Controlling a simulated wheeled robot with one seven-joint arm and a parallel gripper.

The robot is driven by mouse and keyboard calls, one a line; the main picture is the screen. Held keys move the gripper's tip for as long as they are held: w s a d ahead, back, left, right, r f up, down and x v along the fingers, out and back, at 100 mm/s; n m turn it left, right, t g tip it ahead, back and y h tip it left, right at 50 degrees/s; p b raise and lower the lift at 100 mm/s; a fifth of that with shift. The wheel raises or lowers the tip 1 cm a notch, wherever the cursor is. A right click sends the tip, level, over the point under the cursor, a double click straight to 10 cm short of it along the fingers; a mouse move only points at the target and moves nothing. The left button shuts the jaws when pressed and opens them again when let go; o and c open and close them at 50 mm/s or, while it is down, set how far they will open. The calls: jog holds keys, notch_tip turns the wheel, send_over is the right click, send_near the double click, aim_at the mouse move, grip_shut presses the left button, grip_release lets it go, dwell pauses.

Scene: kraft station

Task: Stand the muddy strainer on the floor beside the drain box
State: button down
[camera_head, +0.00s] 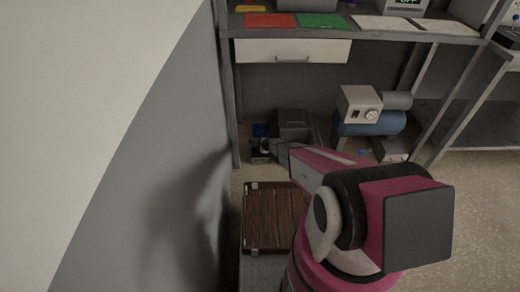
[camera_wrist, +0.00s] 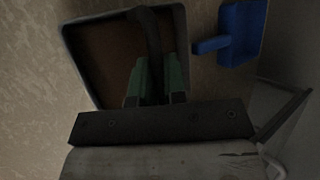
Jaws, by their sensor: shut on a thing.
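My gripper (camera_wrist: 158,68) has green fingers shut on a dark, curved, handle-like piece (camera_wrist: 150,28), which I take to be part of the muddy strainer. The rest of the strainer is not clear. In the wrist view the held piece overlaps an open box (camera_wrist: 88,50) with a grey rim and a brown inside, likely the drain box. I cannot tell whether the strainer touches it. In the head view a grey box (camera_head: 293,120) stands on the floor under the bench, just beyond the end of my arm.
A blue scoop-like thing (camera_wrist: 240,35) lies right of the box in the wrist view. A compressor (camera_head: 365,115) stands to the right under the bench (camera_head: 350,32). A wooden-topped crate (camera_head: 270,215) is nearer, by the grey wall. Open floor (camera_head: 475,200) lies to the right.

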jog(key=c, duration=1.6)
grip_release()
jog(key=shift+f, duration=0.15)
jog(key=o, duration=0.4)
jog(key=shift+o, duration=0.2)
jog(key=s+d+r+n+g+h, duration=0.1)
jog(key=s+d+r+n, duration=0.4)
jog(key=s+r, duration=0.7)
jog(key=s+d+r+n+g+h, duration=0.2)
jog(key=s+d+r+n, duration=0.4)
jog(key=s+r, duration=0.6)
jog(key=s+d+r+n+g+h, duration=0.1)
jog(key=s+d+r+n+g, duration=0.2)
jog(key=s+r, duration=1)
jog(key=d+r+n, duration=0.2)
jog(key=d+r, duration=0.1)
jog(key=r, duration=0.7)
jog(key=shift+d+r+h, duration=0.15)
jog(key=shift+d+h, duration=0.1)
jog(key=shift+h, duration=0.15)
